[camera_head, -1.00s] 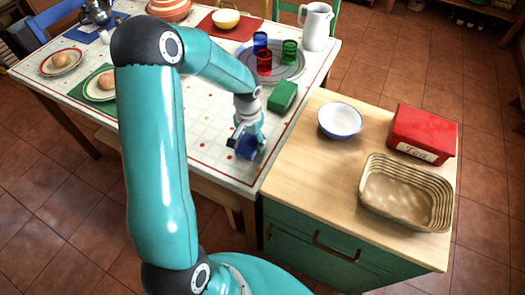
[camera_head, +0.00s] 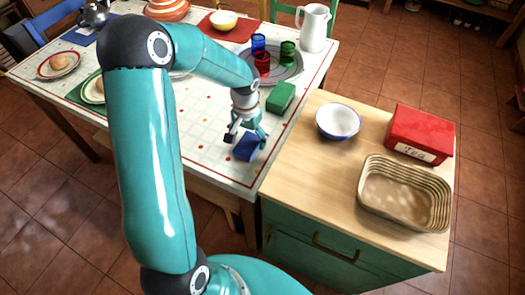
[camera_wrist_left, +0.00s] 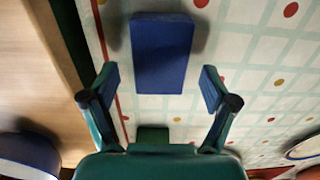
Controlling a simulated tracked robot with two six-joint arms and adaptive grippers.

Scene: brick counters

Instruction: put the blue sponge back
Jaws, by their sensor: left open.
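The blue sponge (camera_head: 246,148) lies on the white checked table cloth near the table's right edge. It also shows in the left wrist view (camera_wrist_left: 161,52), just beyond the fingertips and apart from them. My left gripper (camera_head: 245,134) is open and empty, just above and behind the sponge. In the left wrist view the two fingers of the left gripper (camera_wrist_left: 160,82) stand wide apart. A green sponge (camera_head: 281,97) lies farther back near the same edge. My right gripper is not in view.
A round grey tray (camera_head: 285,75) holds blue, red and green glasses behind the green sponge. A wooden-topped counter (camera_head: 300,180) to the right carries a white bowl (camera_head: 338,122), a red tea tin (camera_head: 420,134) and a basket (camera_head: 405,195). A white jug (camera_head: 314,27) stands at the back.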

